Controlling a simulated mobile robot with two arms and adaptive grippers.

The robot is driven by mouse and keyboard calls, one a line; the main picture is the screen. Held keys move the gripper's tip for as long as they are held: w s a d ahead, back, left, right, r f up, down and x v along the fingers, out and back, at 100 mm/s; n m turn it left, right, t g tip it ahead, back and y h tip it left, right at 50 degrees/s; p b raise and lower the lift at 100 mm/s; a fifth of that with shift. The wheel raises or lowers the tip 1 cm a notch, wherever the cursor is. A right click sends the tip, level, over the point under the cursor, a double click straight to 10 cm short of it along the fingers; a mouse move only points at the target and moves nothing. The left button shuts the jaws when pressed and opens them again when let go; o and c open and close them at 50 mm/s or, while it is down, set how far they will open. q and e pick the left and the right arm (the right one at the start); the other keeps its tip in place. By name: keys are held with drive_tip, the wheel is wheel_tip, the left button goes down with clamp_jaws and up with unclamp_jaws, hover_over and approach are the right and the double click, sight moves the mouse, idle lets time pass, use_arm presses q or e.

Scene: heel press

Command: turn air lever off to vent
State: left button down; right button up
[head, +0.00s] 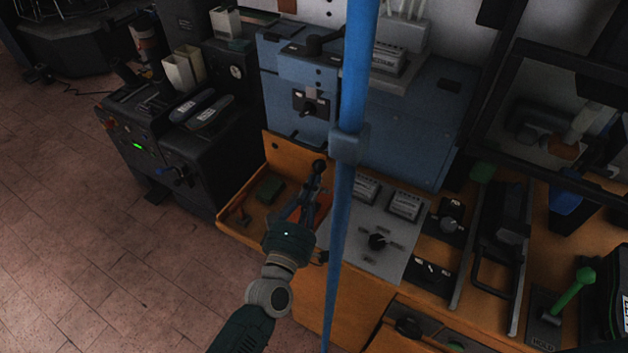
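My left gripper (308,207) reaches over the orange wooden bench tray, beside the blue post. A dark lever-like part with a round knob (319,166) shows just beyond its fingertips. I cannot tell whether they touch it, nor whether the fingers are open or closed. No lever is clearly labelled as the air lever. A black lever (322,43) sits on the blue cabinet, well above the gripper. A green-knobbed lever (573,293) stands at the lower right, far from the gripper. My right gripper is not in view.
A vertical blue post (350,145) crosses the view just right of my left gripper. A grey panel (372,233) with a black knob lies right of it. The blue cabinet (425,130) stands behind. Dark machines (190,130) stand at the left; the tiled floor (90,250) there is clear.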

use_arm(q)
drive_tip(key=v, duration=1.1)
drive_tip(key=shift+a+r, duration=0.1)
drive_tip(key=shift+a, duration=0.05)
